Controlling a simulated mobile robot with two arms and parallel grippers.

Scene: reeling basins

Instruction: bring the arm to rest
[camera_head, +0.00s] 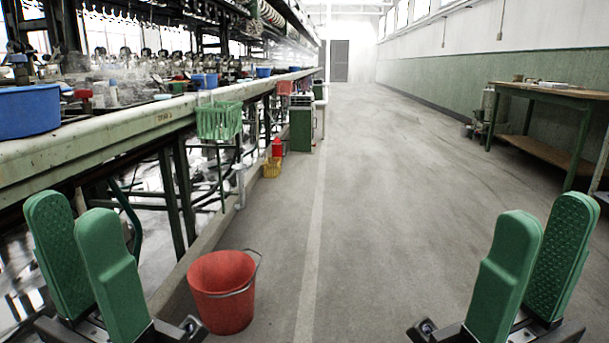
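My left gripper (77,232) stands at the lower left with its two green fingers pointing up. A gap shows between the fingers, and nothing is between them. My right gripper (542,238) stands at the lower right in the same upright pose. Its green fingers are also apart and empty. Neither gripper touches any object. Most of both arms lies outside the picture.
A red bucket (222,290) stands on the floor right of my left gripper. The long reeling bench (120,132) runs along the left, with a blue basin (28,110) and a green basket (219,121). A wooden table (560,92) stands at right. The middle aisle is clear.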

